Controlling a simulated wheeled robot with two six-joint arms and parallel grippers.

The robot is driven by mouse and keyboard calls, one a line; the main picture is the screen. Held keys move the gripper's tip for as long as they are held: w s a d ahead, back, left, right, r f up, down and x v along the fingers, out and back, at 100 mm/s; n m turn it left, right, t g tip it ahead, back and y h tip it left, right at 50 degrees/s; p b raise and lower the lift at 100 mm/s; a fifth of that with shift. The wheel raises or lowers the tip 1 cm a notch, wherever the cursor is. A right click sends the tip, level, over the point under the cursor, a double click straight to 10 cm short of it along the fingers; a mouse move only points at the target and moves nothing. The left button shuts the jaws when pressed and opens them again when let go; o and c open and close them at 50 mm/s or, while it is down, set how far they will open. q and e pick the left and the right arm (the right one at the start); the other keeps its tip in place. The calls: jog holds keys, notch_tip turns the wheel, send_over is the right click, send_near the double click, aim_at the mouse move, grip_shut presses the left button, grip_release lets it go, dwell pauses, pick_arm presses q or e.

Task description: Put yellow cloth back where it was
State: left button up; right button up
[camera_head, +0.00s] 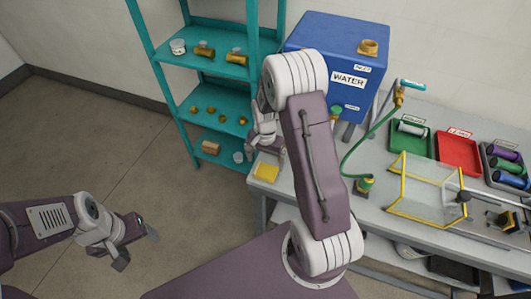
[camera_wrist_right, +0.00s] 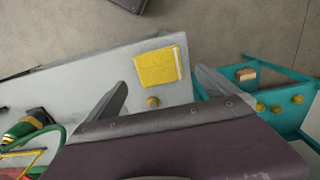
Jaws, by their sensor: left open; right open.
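The yellow cloth (camera_head: 267,172) lies flat as a folded square at the left end of the grey bench (camera_head: 380,190). The right wrist view also shows the cloth (camera_wrist_right: 157,67), with a pale strip along one edge. My right gripper (camera_head: 264,148) is open and empty above the bench end, close to the cloth in the picture. In the right wrist view the cloth shows between its two fingers (camera_wrist_right: 163,88), apart from them. My left gripper (camera_head: 138,248) is open and empty over the floor at the lower left.
A teal shelf (camera_head: 205,75) with brass fittings stands behind, left of the bench. A blue water tank (camera_head: 335,55), green hose (camera_head: 357,150), yellow-edged clear guard (camera_head: 425,185), green tray (camera_head: 408,140) and red tray (camera_head: 459,155) occupy the bench. A small brass knob (camera_wrist_right: 153,102) sits near the cloth.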

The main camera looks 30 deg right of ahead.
aim_at(266, 170)
notch_tip(266, 170, up, 6)
jog(key=r, duration=0.1)
jog(key=s+a+r+n, duration=0.1)
jog(key=s+a+n, duration=0.2)
jog(key=s+n, duration=0.2)
jog(key=s+a+r+n+t, duration=0.1)
jog(key=s+a+n, duration=0.3)
jog(key=s, duration=0.3)
jog(key=shift+s+a+n, duration=0.2)
jog(key=shift+s+n, duration=0.1)
jog(key=shift+n, duration=0.1)
jog(key=shift+s+a+r, duration=0.1)
jog(key=shift+s, duration=0.1)
jog(key=shift+w, duration=0.1)
